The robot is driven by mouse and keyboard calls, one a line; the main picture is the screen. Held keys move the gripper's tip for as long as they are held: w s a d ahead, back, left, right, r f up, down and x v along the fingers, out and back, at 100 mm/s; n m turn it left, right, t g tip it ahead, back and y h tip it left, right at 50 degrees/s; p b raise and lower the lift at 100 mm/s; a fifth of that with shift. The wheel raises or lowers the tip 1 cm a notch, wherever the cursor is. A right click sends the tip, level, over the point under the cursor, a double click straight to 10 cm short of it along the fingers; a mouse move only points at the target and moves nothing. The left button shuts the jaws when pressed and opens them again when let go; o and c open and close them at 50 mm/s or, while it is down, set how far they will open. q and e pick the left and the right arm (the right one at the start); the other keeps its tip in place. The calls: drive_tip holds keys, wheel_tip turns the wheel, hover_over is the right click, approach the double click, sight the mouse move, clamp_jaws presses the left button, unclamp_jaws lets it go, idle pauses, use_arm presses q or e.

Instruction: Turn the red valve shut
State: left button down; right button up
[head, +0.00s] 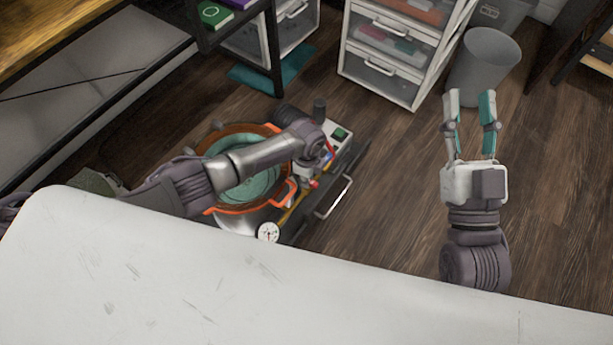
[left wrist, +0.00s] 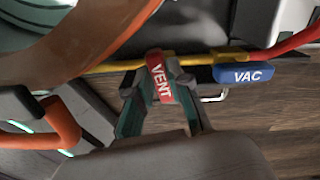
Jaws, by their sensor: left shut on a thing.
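The red valve handle, marked VENT (left wrist: 160,80), shows in the left wrist view between the teal-padded fingers of my left gripper (left wrist: 160,98). The gripper is shut on it. The handle stands steeply across the yellow pipe (left wrist: 198,60), slightly tilted. A blue handle marked VAC (left wrist: 243,74) lies roughly along the pipe to its right, apart from the fingers. In the head view, my left arm reaches over the machine and hides much of the valve area. My right gripper (head: 470,98) is open and empty above the floor.
An orange-rimmed round chamber (head: 245,212) stands beside the valves, with a pressure gauge (head: 268,232) in front. A white table (head: 200,270) fills the foreground. A drawer cabinet (head: 385,70) and a grey bin (head: 483,66) stand at the back. The floor (head: 400,170) on the right is clear.

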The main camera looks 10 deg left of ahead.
use_arm(q)
drive_tip(key=shift+d+m, duration=0.1)
drive_tip(key=shift+m, duration=1.1)
drive_tip(key=c, duration=1.1)
unclamp_jaws()
wheel_tip(320, 180, up, 12)
